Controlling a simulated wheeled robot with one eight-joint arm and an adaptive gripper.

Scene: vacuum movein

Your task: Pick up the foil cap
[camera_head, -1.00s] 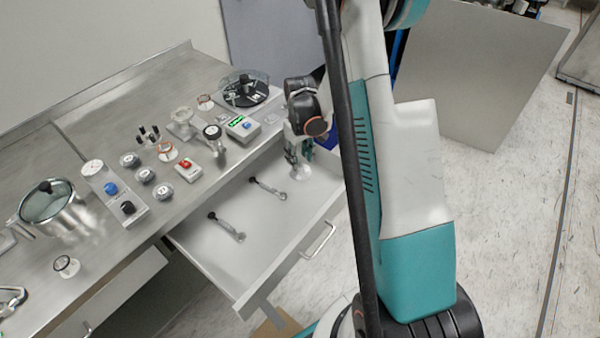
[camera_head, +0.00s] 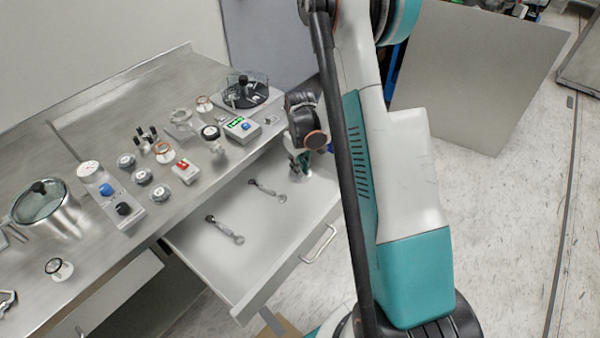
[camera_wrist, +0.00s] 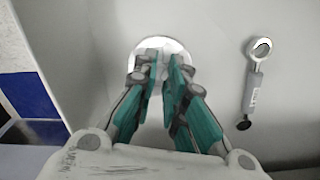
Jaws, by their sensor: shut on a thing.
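The foil cap (camera_wrist: 158,106) shows in the wrist view as a bright, round, pale disc on the grey drawer floor, partly covered by my fingers. My gripper (camera_wrist: 163,60) is over it with its two teal fingers close together, shut on the cap. In the head view my gripper (camera_head: 300,165) points down into the far right part of the open drawer (camera_head: 255,235). The cap is mostly hidden there by the fingers. I cannot tell whether the cap is clear of the drawer floor.
Two ring-ended tools (camera_head: 224,229) (camera_head: 266,189) lie left of my gripper in the drawer; one tool (camera_wrist: 255,85) shows in the wrist view. The steel bench (camera_head: 110,265) carries a pot (camera_head: 62,215), knobs and small devices. The drawer's front is clear.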

